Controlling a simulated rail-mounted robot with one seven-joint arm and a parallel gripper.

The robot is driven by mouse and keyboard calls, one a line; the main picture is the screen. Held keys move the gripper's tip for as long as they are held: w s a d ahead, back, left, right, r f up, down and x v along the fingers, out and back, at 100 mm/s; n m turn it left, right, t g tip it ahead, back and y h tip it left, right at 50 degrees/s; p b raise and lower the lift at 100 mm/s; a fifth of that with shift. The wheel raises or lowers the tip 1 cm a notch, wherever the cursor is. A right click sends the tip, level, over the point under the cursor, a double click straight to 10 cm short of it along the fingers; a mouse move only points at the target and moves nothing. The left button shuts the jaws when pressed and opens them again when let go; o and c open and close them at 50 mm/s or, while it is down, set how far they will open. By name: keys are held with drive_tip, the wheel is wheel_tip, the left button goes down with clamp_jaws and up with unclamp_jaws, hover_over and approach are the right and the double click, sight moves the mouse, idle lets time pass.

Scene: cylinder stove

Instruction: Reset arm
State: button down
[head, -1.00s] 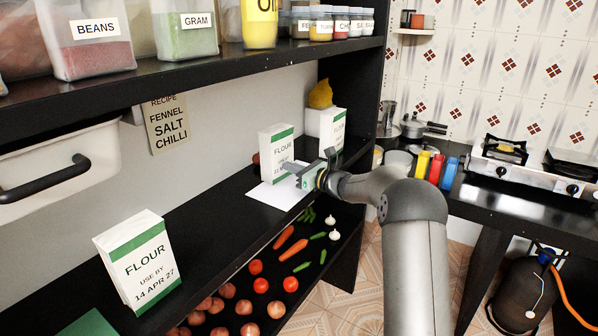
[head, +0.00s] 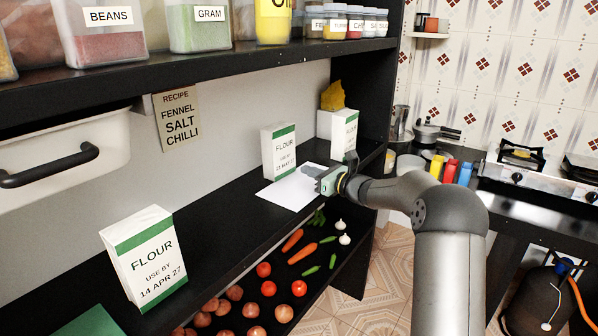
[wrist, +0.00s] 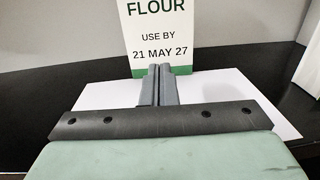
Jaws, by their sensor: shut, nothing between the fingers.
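My gripper (head: 318,175) is over the white sheet (head: 277,194) on the middle shelf. In the wrist view its two fingers (wrist: 158,86) are together, with nothing between them. A white and green flour box (head: 279,151) stands upright at the back edge of the sheet. In the wrist view this flour box (wrist: 157,35) reads "USE BY 21 MAY 27" and stands just beyond the fingertips. A small gap between fingers and box cannot be judged exactly.
Another flour box (head: 344,133) stands behind right, near a yellow item (head: 333,96). A third flour box (head: 146,258) stands front left. The upper shelf (head: 200,65) overhangs. Vegetables lie on the lower shelf. The stove (head: 540,175) is at right.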

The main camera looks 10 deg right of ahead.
drive_tip(key=v, duration=0.7)
drive_tip(key=s+a+f+n+g+h+p, duration=0.1)
drive_tip(key=s+a+n+g, duration=0.45)
drive_tip(key=s, duration=0.45)
drive_tip(key=s+a+f+n+g+h, duration=0.2)
drive_tip(key=s+a+n+g, duration=0.2)
drive_tip(key=s+a+n, duration=0.45)
drive_tip(key=s+d+f+n+g+h, duration=0.1)
drive_tip(key=s+d+n+h, duration=0.2)
drive_tip(key=s, duration=0.6)
drive_tip(key=s+d+f+n+g+h+p, duration=0.1)
drive_tip(key=s+d+f+n+h, duration=0.1)
drive_tip(key=s+n, duration=0.4)
drive_tip(key=s+d+f+n+g+h+p, duration=0.1)
drive_tip(key=s+d+n+h, duration=0.2)
drive_tip(key=s, duration=1)
drive_tip(key=shift+s+d+f+n+h, duration=0.3)
drive_tip(key=shift+d+n+h, duration=0.05)
drive_tip(key=shift+n+h, duration=0.4)
